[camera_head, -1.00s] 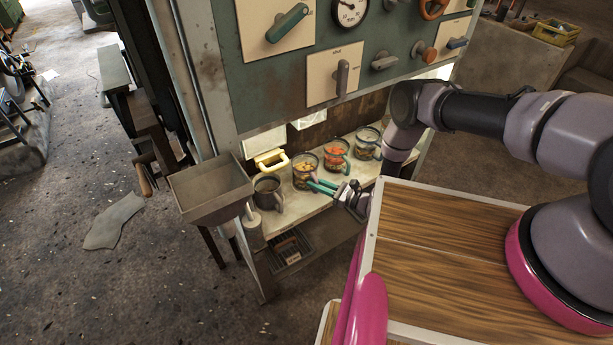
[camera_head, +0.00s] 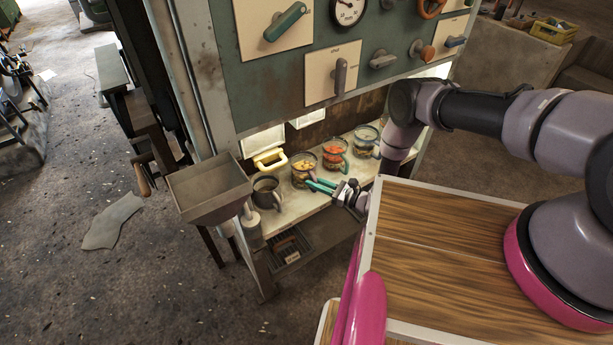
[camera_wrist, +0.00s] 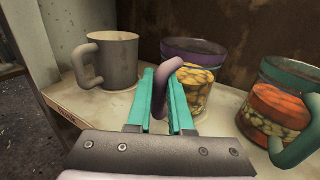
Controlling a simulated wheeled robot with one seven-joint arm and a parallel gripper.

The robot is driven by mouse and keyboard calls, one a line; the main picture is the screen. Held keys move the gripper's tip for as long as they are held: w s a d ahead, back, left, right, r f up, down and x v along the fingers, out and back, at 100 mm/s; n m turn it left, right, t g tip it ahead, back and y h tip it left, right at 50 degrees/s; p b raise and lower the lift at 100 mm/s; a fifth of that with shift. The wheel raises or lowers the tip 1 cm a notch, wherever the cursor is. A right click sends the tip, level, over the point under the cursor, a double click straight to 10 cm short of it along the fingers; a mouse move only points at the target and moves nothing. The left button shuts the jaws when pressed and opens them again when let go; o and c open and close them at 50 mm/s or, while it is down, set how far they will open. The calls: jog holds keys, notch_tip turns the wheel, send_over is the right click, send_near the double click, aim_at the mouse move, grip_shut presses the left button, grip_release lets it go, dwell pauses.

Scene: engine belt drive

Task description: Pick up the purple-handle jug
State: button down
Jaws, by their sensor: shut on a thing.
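The purple-handle jug (camera_wrist: 200,88) stands on the shelf in the wrist view, a clear jug with a purple rim and yellowish pieces inside. Its purple handle (camera_wrist: 160,86) lies between the teal fingers of my gripper (camera_wrist: 166,92), which is shut on it. In the head view the jug (camera_head: 302,172) is on the shelf, with my gripper (camera_head: 322,187) at its front right side. I cannot tell whether its base is clear of the shelf.
A grey mug (camera_wrist: 110,62) stands left of the jug. A green-handled jug with orange and pale contents (camera_wrist: 278,112) is close on the right. Another jug (camera_head: 365,140) stands farther right. The control panel (camera_head: 290,85) overhangs the shelf, and a metal tray (camera_head: 208,187) juts out at left.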

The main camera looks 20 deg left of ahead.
jog(key=shift+r, duration=0.1)
notch_tip(320, 180, up, 10)
jog(key=shift+f, duration=0.1)
dwell(0.3)
jog(key=shift+d, duration=0.15)
dwell(0.3)
